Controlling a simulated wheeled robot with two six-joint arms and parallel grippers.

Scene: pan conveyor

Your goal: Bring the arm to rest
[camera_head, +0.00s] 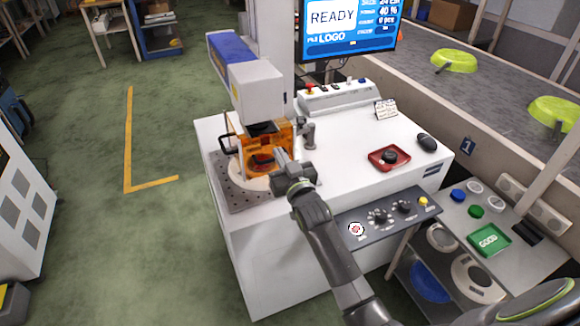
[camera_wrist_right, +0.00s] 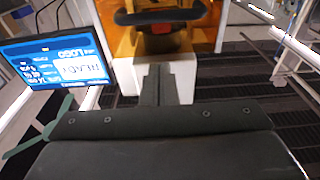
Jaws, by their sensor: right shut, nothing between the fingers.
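My right arm comes in from the bottom right of the head view and reaches over the white machine table. Its gripper (camera_head: 281,158) is at the front of the orange enclosure (camera_head: 280,137) under the marking head. In the right wrist view the two dark fingers (camera_wrist_right: 160,84) lie together with nothing between them. They point toward a white block and the orange enclosure (camera_wrist_right: 206,30) with its black handle (camera_wrist_right: 160,16). I cannot tell whether the fingers touch anything. My left gripper does not show in either view.
The white table (camera_head: 345,150) carries a red tray (camera_head: 376,160), a black mouse (camera_head: 427,142) and a control box (camera_head: 335,98). A knob panel (camera_head: 380,219) sits at its front edge. A shelf with a green GOOD tray (camera_head: 489,240) stands right.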

